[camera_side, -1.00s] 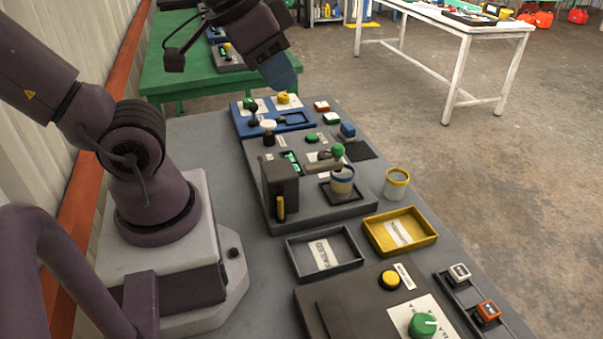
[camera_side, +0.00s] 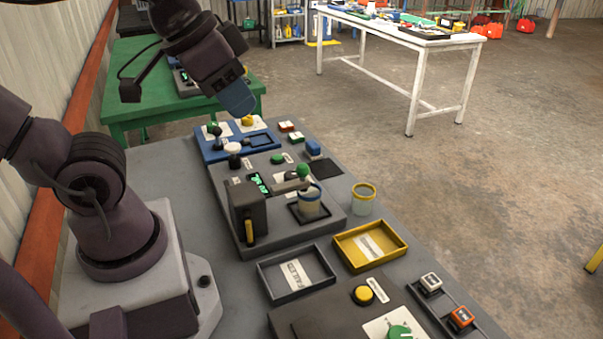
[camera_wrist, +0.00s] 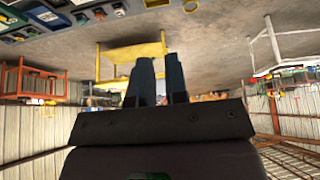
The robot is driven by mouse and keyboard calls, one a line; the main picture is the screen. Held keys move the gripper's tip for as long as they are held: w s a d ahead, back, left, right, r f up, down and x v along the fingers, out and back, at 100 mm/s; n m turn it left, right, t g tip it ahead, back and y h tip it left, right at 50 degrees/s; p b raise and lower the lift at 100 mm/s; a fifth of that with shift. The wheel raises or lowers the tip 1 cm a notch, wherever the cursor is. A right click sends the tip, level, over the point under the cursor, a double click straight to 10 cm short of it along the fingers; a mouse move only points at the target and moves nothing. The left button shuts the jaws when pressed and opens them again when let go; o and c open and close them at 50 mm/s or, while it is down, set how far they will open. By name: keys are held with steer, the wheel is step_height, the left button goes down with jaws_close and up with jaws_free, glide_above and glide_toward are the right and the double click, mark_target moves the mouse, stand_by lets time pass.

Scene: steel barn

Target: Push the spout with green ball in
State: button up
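The spout (camera_side: 290,186) is a dark arm with a green ball (camera_side: 302,170) on top. In the side view it reaches from the dark machine out over a cup with a blue rim (camera_side: 310,206). The cup stands on a small dark tray. My gripper (camera_side: 238,100) has blue fingers and hangs above the blue panel, beyond the spout and apart from it. In the wrist view my gripper (camera_wrist: 160,85) shows a narrow gap between its two fingers, with nothing held. I cannot make out the spout in the wrist view.
A dark upright block (camera_side: 248,208) stands left of the cup. A yellow-rimmed cup (camera_side: 362,200) stands right of it. A yellow tray (camera_side: 397,242) and a dark tray (camera_side: 270,285) lie nearer. The blue panel (camera_side: 212,155) carries buttons and a lever.

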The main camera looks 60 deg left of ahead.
mark_target(302, 165)
steer(key=o, duration=0.7)
steer(key=shift+w+a+f+n+g, duration=0.2)
steer(key=shift+w+a+f+g, duration=0.05)
steer(key=shift+a+f, duration=0.15)
steer(key=shift+w+a+f+n+g, duration=0.2)
steer(key=shift+a+f+g, duration=0.05)
steer(key=shift+a+f, duration=0.15)
steer(key=shift+o, duration=0.3)
steer(key=w+a+f+n+g+h, duration=0.1)
steer(key=w+a+f+n+g, duration=0.2)
steer(key=w+a+f+n, duration=0.3)
steer(key=w+a+f, duration=0.1)
steer(key=w+a, duration=0.4)
steer(key=shift+w+a+f+g+h, duration=0.15)
steer(key=shift+w+f+g+h, duration=0.15)
steer(key=shift+f+h, duration=0.1)
steer(key=f, duration=0.4)
steer(key=w+d+f, duration=0.1)
steer(key=f, duration=0.3)
steer(key=d+f, duration=0.1)
steer(key=f, duration=0.3)
steer(key=shift+w+d, duration=0.1)
steer(key=shift+w, duration=0.25)
